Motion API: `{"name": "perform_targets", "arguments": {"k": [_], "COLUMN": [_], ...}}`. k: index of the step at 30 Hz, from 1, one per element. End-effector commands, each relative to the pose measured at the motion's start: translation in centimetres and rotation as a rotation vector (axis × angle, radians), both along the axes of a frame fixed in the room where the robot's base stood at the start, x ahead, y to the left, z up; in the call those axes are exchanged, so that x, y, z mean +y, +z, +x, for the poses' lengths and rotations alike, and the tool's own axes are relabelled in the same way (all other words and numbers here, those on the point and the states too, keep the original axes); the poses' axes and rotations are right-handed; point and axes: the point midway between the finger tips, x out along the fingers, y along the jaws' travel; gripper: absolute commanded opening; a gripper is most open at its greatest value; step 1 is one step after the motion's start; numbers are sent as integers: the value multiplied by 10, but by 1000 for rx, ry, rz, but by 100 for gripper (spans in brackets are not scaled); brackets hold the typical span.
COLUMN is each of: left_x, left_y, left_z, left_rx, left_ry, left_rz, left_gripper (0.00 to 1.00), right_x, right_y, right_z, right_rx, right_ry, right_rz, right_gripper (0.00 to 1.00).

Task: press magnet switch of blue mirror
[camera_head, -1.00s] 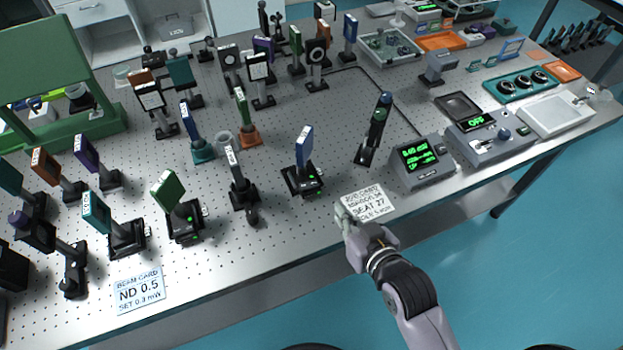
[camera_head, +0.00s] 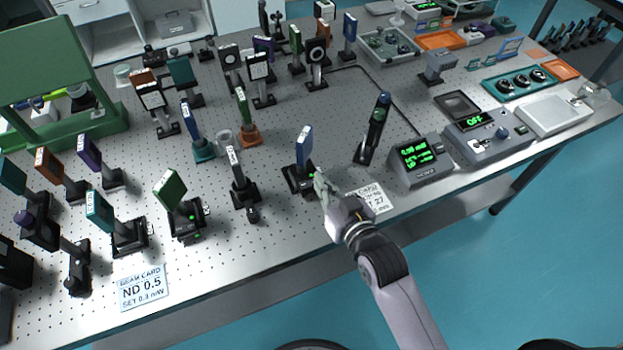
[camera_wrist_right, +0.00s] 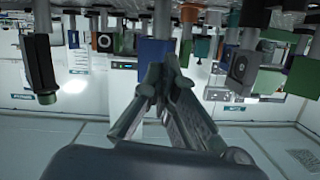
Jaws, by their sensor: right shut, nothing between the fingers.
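The blue mirror (camera_head: 305,146) stands upright on a black magnetic base (camera_head: 296,181) near the front edge of the optical table, with a small green light on the base. My right gripper (camera_head: 322,183) is shut and empty, its fingertips close to the right side of that base. I cannot tell whether they touch it; the gripper covers the base's right end. In the right wrist view the scene looks upside down; the shut fingers (camera_wrist_right: 160,80) point at a blue block (camera_wrist_right: 153,52), probably the mirror. My left gripper is out of view.
A card (camera_head: 367,198) lies partly under my right gripper. A dark post (camera_head: 373,130) and a meter with green digits (camera_head: 421,160) stand to the right. A black mount (camera_head: 241,185) and a green plate (camera_head: 169,190) stand to the left.

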Motion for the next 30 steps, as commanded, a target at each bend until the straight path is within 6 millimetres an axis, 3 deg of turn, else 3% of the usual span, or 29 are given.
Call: {"name": "perform_targets", "arguments": {"k": [8, 9, 15, 30], "left_x": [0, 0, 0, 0], "left_y": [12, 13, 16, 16], "left_z": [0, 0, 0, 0], "left_rx": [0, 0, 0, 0], "left_ry": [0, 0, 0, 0], "left_rz": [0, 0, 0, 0], "left_gripper": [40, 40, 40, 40], "right_x": [22, 22, 24, 25], "right_y": [-10, -22, -45, -52], "right_z": [49, 44, 43, 42], "right_rx": [0, 7, 2, -1], "right_ry": [1, 2, 1, 0], "right_rz": [0, -1, 0, -5], "right_gripper": [0, 0, 0, 0]}}
